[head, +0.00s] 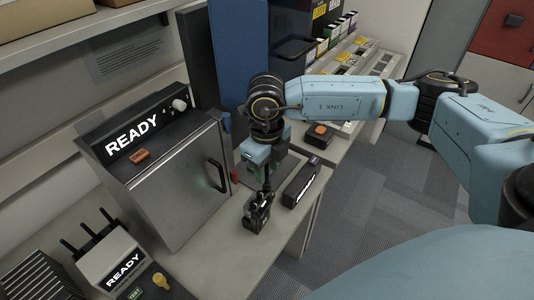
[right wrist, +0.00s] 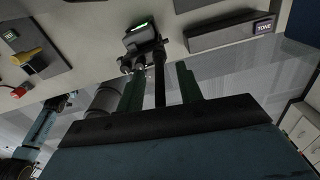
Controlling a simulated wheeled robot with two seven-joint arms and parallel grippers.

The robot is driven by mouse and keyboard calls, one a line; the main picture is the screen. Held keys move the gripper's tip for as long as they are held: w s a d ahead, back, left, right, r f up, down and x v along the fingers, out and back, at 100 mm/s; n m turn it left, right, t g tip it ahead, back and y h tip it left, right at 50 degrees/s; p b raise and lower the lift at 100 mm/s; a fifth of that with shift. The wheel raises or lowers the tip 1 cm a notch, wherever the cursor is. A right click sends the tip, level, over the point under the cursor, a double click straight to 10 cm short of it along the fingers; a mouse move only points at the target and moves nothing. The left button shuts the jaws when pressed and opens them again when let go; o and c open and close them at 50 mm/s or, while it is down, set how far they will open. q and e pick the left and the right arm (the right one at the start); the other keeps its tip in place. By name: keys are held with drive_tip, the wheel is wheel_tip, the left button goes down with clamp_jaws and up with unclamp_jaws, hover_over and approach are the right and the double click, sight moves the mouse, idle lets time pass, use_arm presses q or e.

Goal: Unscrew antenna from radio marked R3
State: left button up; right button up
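A small black radio (head: 258,215) stands on the bench near its front edge; in the right wrist view it shows with a lit green-white display (right wrist: 142,38). I cannot read a mark on it. Its thin dark antenna (right wrist: 160,80) rises toward my right gripper. My right gripper (head: 265,172) hangs above the radio, pointing down. In the right wrist view its two green fingers (right wrist: 160,88) stand on either side of the antenna with a visible gap on each side, so it looks open around the antenna.
A long black unit (head: 302,182), marked TONE in the right wrist view, lies right of the radio. A metal cabinet (head: 180,190) with a READY display stands left. A white READY box with antennas (head: 108,262) and a yellow knob (head: 160,281) are front left. An orange-topped device (head: 319,134) lies behind.

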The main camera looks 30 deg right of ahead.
drive_tip(key=shift+f, duration=0.35)
clamp_jaws()
drive_tip(key=shift+n+b, duration=0.8)
drive_tip(key=shift+n, duration=0.4)
drive_tip(key=shift+n+b, duration=0.5)
drive_tip(key=shift+n, duration=0.6)
